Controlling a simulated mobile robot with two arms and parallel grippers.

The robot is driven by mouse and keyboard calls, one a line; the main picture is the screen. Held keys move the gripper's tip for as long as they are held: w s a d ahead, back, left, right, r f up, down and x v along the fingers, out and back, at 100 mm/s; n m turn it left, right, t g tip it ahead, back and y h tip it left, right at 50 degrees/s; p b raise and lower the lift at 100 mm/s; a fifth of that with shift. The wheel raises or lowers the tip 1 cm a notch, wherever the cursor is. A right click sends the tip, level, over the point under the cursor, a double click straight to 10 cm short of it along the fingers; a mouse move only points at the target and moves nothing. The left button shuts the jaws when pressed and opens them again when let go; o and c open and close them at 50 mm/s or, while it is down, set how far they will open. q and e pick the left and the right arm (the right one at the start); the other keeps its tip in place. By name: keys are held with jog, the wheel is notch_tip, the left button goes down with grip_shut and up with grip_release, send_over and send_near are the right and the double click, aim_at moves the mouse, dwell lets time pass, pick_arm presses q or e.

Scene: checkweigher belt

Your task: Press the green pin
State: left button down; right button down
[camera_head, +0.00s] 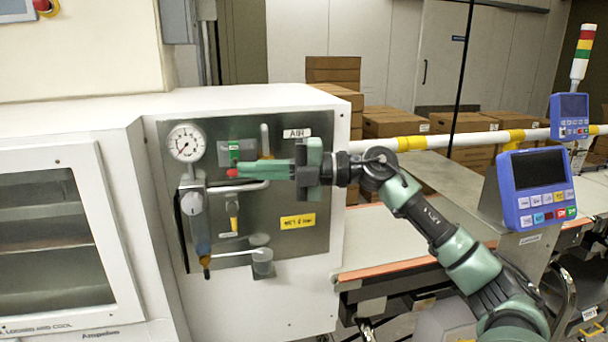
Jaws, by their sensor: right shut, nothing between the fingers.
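The green pin (234,151) is on a small grey valve block (223,154) on the metal air panel. A red pin (232,173) is just below it. My right gripper (241,168) reaches in from the right with its fingers shut and empty, pointing left. Its fingertips show just below the green pin and beside the red pin. I cannot tell whether they touch either pin. My left gripper is not in view.
The panel (318,190) also carries a pressure gauge (186,142), pipes and a yellow label (298,221). A conveyor belt (385,241) and a blue control display (538,172) are to the right. Cardboard boxes (395,124) stand behind.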

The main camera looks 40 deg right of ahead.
jog(key=d+b+v, duration=0.1)
jog(key=b+v, duration=0.2)
jog(key=v, duration=0.6)
jog(key=shift+w+f, duration=0.3)
jog(key=shift+w, duration=0.1)
jog(key=shift+a, duration=0.1)
